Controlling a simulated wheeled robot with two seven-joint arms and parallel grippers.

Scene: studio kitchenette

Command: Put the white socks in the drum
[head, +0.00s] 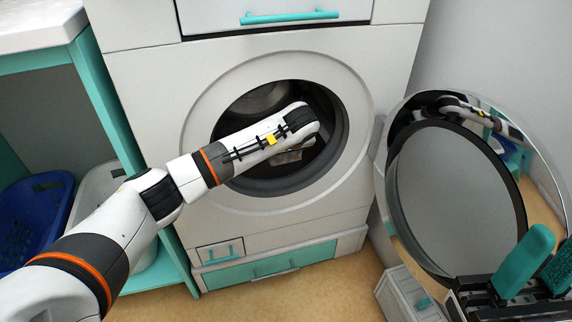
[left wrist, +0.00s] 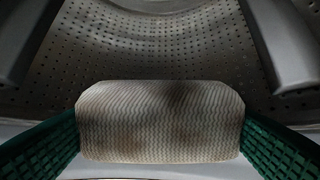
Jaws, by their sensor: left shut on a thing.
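The washer's round door stands open, and the metal drum (head: 262,98) shows through the opening. My left arm reaches into the opening, and its gripper is mostly hidden behind its own wrist in the head view. In the left wrist view, my left gripper (left wrist: 160,130) is shut on the white socks (left wrist: 160,110), a pale ribbed bundle with brownish shading between the green fingers. The perforated drum wall (left wrist: 160,45) lies beyond them. My right gripper (head: 543,268) is open and empty at the lower right, in front of the door.
The open round door (head: 455,195) stands to the right of the opening. A blue basket (head: 30,215) and a white basket (head: 95,195) sit in the teal shelf unit at left. A small white box (head: 408,297) stands on the floor below the door.

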